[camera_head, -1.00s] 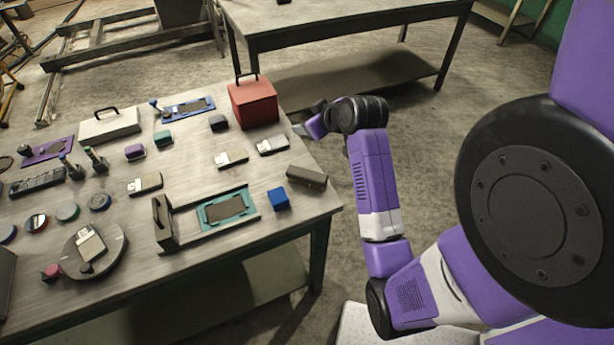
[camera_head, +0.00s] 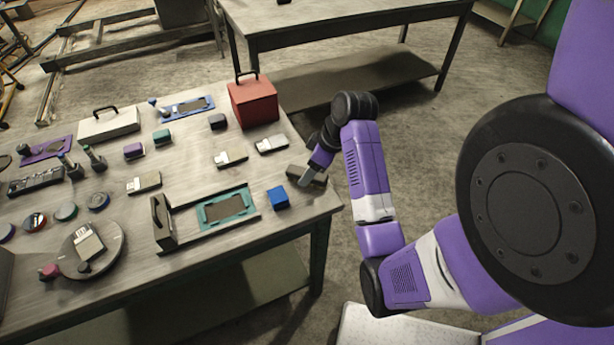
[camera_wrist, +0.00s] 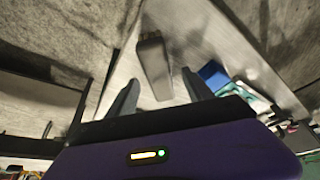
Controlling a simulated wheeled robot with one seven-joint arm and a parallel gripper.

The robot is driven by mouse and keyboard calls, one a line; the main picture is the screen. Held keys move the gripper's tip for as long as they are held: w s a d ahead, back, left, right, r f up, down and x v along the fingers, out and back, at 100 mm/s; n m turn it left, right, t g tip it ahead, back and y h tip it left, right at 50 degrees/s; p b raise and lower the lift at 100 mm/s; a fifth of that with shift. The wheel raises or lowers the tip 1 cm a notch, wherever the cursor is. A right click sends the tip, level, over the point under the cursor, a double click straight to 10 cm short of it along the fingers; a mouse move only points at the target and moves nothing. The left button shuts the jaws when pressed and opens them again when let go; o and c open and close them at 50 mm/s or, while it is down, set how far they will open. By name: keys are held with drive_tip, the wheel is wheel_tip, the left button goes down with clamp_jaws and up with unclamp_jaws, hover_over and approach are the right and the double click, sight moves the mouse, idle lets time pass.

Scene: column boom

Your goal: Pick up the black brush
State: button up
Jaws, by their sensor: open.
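In the head view the brush (camera_head: 293,171) is partly covered by my gripper. My gripper (camera_head: 304,182) is over the brush, pointing down at it. In the wrist view the two fingers of my gripper (camera_wrist: 160,77) are spread apart, with the near part of the brush between and beyond their tips. I cannot tell if either finger touches it.
A blue block (camera_head: 278,198) lies close to the brush, beside a teal-framed tray (camera_head: 243,190). A red box (camera_head: 253,102) stands at the table's back right corner. Open floor lies right of the table.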

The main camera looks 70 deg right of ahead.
drive_tip(key=shift+x, duration=1.3)
drive_tip(key=shift+f, duration=0.15)
clamp_jaws()
